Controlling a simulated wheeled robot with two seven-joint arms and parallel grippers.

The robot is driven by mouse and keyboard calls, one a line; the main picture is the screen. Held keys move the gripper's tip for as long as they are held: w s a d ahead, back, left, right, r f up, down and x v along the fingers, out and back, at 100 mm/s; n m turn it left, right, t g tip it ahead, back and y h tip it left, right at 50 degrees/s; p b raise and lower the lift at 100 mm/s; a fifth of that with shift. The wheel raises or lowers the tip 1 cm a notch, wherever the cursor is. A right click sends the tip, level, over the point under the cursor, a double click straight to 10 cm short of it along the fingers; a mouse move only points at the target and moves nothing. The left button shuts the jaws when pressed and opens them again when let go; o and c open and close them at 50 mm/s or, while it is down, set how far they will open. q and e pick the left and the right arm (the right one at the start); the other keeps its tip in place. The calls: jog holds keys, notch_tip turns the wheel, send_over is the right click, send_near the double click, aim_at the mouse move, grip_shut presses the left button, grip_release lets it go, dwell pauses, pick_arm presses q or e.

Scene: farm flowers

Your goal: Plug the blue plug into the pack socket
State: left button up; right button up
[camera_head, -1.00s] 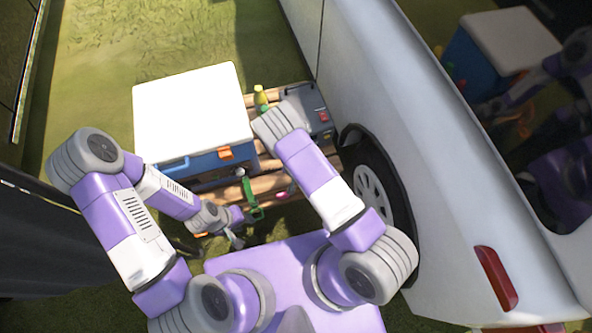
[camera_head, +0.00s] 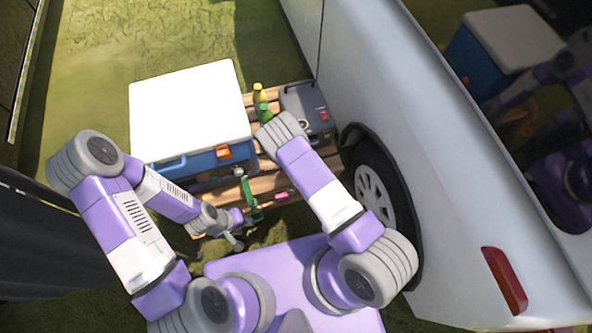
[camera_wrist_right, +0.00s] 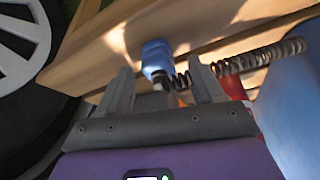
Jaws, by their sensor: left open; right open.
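The blue plug (camera_wrist_right: 155,58) shows in the right wrist view against a wooden slat, with a dark coiled cable beside it. My right gripper (camera_wrist_right: 162,78) is open, and the plug lies between and just beyond its fingertips. I cannot tell whether the fingers touch it. In the head view the right gripper and the plug are hidden behind my right arm. The grey pack (camera_head: 296,98), with a red switch, stands on the slatted wooden table at the right. Its socket is too small to make out surely. My left gripper (camera_head: 236,241) is open and empty at the table's near edge.
A blue cooler (camera_head: 207,161) with a white lid fills the table's left part. Green (camera_head: 265,114) and yellow (camera_head: 259,93) bottles stand between cooler and pack. A green item (camera_head: 248,192) lies near the front. The white vehicle (camera_head: 420,130) and its wheel (camera_head: 372,190) border the right.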

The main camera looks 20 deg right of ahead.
jog(key=c, duration=1.1)
notch_tip(320, 180, up, 10)
jog(key=p, duration=0.3)
jog(key=shift+r, duration=0.1)
jog(key=s+d+r+n, duration=0.1)
jog(key=d+r, duration=0.1)
jog(key=r, duration=1.2)
jog(key=s+d+r+n+y, duration=0.1)
jog(key=s+d+r+n, duration=0.1)
jog(key=r, duration=1.3)
jog(key=shift+s+r, duration=0.2)
jog(key=shift+s, duration=0.05)
